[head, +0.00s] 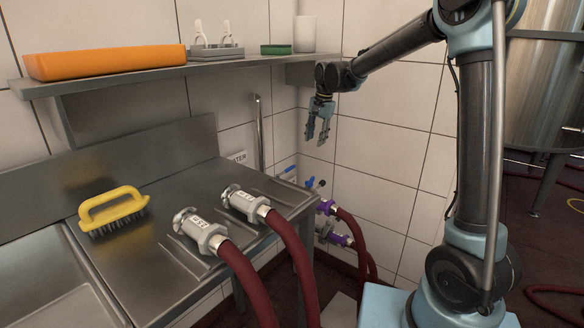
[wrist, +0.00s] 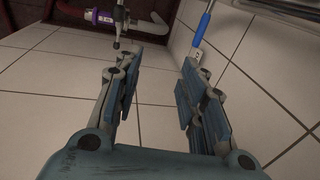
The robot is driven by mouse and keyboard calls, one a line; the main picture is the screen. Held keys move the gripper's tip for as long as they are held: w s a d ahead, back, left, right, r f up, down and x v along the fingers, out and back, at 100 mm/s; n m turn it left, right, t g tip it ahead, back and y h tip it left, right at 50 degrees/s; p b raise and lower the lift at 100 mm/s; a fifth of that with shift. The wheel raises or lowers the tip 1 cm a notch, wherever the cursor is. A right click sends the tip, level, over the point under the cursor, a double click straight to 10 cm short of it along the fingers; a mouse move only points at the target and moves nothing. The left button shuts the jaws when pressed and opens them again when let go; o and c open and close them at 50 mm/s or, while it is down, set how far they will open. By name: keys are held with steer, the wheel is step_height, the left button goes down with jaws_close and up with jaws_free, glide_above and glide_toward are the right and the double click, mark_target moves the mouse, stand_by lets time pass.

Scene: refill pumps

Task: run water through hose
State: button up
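Two red hoses end in metal couplings with tags, a left coupling (head: 201,232) and a right coupling (head: 245,203), lying on the steel drainboard (head: 165,262). On the tiled wall past the drainboard's right end are valves with blue handles (head: 287,171). Below them, red hoses (head: 353,226) join at purple fittings (head: 327,207). My gripper (head: 318,137) hangs above and to the right of the valves, apart from them. In the wrist view its fingers (wrist: 158,88) are spread with nothing between them. A blue handle (wrist: 203,24) and a purple fitting (wrist: 104,17) show beyond the fingertips.
A yellow brush (head: 112,208) lies on the drainboard. A shelf (head: 150,70) above holds an orange block (head: 105,62), a white cup (head: 304,34) and a green sponge (head: 276,49). A vertical pipe (head: 260,135) and a WATER sign (head: 237,158) are on the wall.

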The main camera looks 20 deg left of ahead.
glide_toward(291, 167)
steer(key=f, duration=0.3)
steer(key=a+f, duration=0.1)
steer(key=f, duration=0.2)
steer(key=w+f, duration=0.1)
steer(key=f, duration=0.1)
steer(key=shift+a+f, duration=0.35)
steer(key=shift+f, duration=0.05)
jaws_close()
